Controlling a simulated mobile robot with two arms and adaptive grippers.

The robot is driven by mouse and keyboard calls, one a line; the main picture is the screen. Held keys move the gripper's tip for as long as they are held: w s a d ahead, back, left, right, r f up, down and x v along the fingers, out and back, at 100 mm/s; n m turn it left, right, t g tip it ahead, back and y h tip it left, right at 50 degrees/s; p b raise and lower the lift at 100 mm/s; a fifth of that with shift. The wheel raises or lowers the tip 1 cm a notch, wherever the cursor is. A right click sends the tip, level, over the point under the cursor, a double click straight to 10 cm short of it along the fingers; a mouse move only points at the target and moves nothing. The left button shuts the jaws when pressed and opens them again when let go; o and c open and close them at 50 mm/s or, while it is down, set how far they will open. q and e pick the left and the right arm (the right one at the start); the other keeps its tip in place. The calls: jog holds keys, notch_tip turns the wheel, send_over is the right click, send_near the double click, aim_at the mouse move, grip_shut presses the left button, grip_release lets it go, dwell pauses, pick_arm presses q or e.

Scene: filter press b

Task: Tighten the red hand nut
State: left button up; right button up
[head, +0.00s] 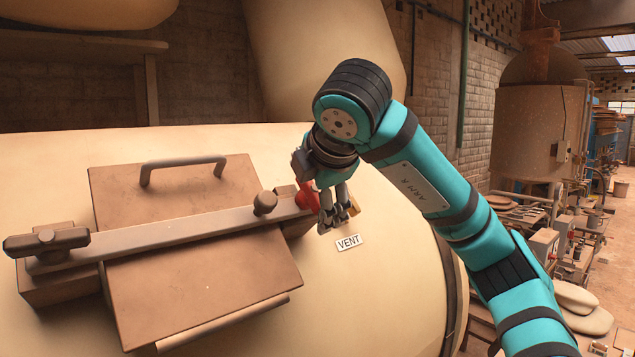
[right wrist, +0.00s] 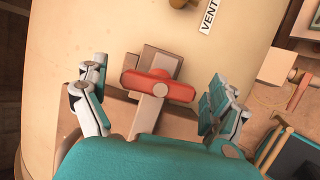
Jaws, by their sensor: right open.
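The red hand nut (head: 308,197) sits at the right end of the long bar (head: 190,230) across the brown hatch cover (head: 215,275). In the right wrist view the red hand nut (right wrist: 158,86) lies between my spread fingers, with a gap on both sides. My right gripper (head: 340,220) is beside the nut in the head view and partly overlaps it. In the right wrist view my right gripper (right wrist: 155,105) is open and empty. My left gripper is not in view.
A VENT label (head: 348,242) and a small brass fitting (right wrist: 180,3) are on the cream vessel (head: 350,310) close to the nut. A dark hand nut (head: 46,241) is at the bar's left end.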

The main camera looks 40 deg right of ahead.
jog(key=v, duration=1.2)
dwell(0.5)
